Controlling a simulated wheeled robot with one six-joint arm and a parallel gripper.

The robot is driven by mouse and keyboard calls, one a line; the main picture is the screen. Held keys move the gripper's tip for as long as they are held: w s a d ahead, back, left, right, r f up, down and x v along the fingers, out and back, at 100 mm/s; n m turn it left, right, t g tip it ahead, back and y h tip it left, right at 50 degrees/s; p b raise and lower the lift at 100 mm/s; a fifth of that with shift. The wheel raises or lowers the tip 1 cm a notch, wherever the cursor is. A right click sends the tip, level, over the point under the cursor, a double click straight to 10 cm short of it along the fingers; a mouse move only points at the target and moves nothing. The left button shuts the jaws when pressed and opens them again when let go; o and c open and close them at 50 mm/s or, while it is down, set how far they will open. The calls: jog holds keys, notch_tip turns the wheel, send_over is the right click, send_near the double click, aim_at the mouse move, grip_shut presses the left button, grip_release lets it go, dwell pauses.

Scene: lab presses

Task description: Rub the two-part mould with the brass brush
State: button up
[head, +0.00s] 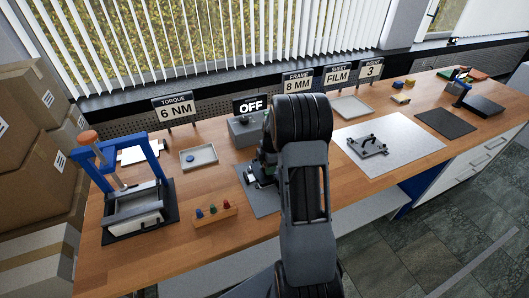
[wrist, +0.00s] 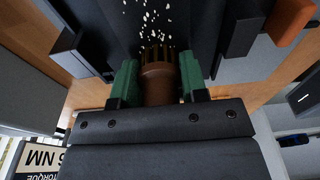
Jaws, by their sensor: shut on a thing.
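In the wrist view my gripper (wrist: 160,80) has its green fingers shut on the brass brush (wrist: 158,85), around its brown body. The brush's bristle end points to the top of the picture. There a dark face (wrist: 190,25) with scattered white specks lies close by, which looks like part of the two-part mould. I cannot tell whether the bristles touch it. In the head view my arm covers most of the work spot on the grey mat (head: 262,201), so the brush and most of the mould are hidden there.
A blue-framed press (head: 81,163) stands at the left. A rack of coloured pegs (head: 216,215), a shallow tray (head: 205,164) and an OFF display box (head: 245,132) surround the grey mat. A metal plate (head: 415,145) carries a dark fixture (head: 368,146) at right. Front wood between is clear.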

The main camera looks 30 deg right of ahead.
jog(key=shift+s+d+p, duration=0.25)
jog(key=shift+d, duration=1.25)
jog(key=shift+s+d+p, duration=0.2)
jog(key=shift+d, duration=1.3)
jog(key=shift+a, duration=0.2)
jog(key=shift+w+a+f+b, duration=0.1)
jog(key=shift+w+a+b, duration=0.1)
jog(key=shift+a, duration=1.05)
jog(key=shift+w+a+r+b, duration=0.1)
jog(key=shift+w+a+b, duration=0.05)
jog(key=shift+a, duration=1.1)
jog(key=shift+w+a+f+b, duration=0.1)
jog(key=shift+w+a+b, duration=0.1)
jog(key=shift+a, duration=1.05)
notch_tip(320, 180, up, 4)
jog(key=shift+d+f+p, duration=0.1)
jog(key=shift+f+p, duration=0.1)
jog(key=shift+p, duration=0.7)
jog(key=shift+r+p, duration=1.3)
jog(key=shift+r, duration=1.1)
jog(key=shift+f, duration=0.1)
